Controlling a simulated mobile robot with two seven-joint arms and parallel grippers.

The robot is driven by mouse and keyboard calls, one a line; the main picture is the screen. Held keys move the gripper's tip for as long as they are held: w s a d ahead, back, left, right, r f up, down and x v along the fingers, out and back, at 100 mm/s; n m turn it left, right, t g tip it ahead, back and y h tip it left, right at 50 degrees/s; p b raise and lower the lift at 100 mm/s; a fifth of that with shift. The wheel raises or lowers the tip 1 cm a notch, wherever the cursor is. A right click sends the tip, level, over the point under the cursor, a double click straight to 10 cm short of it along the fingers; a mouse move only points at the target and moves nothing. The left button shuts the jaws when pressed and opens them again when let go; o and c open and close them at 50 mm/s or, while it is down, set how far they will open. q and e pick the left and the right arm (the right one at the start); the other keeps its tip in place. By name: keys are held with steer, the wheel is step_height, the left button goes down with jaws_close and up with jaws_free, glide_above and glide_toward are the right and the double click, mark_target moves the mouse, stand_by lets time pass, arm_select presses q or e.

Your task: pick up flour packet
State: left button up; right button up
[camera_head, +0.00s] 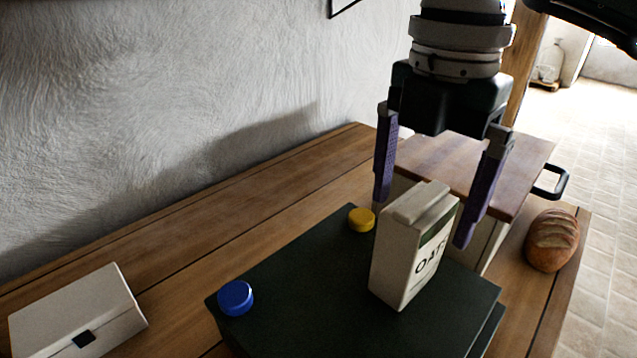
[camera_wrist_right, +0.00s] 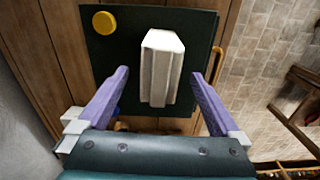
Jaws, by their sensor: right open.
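A white carton-like packet (camera_head: 405,260) with a folded top stands upright on a dark green slab. A green band and the letters "OAT" show on its side; I see no packet marked flour. My right gripper (camera_head: 423,222) is open and empty, pointing down over the packet, its purple fingers on either side of the packet's top in the picture. In the right wrist view, the packet (camera_wrist_right: 160,70) shows between the open fingers (camera_wrist_right: 160,74), with gaps on both sides. How far down the fingers reach beside it is unclear. My left gripper is not in view.
The dark green slab (camera_head: 310,285) also bears a yellow disc (camera_head: 361,220) and a blue disc (camera_head: 235,298). A wooden-lidded box (camera_head: 520,165) stands close behind the gripper. A bread loaf (camera_head: 552,240) lies right, a white box (camera_head: 75,315) left. The wall (camera_head: 150,110) borders the wooden table.

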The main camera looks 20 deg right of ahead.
step_height(320, 180, down, 8)
steer(key=shift+d+f+p, duration=0.1)
steer(key=shift+p, duration=0.25)
jaws_close()
stand_by(0.8)
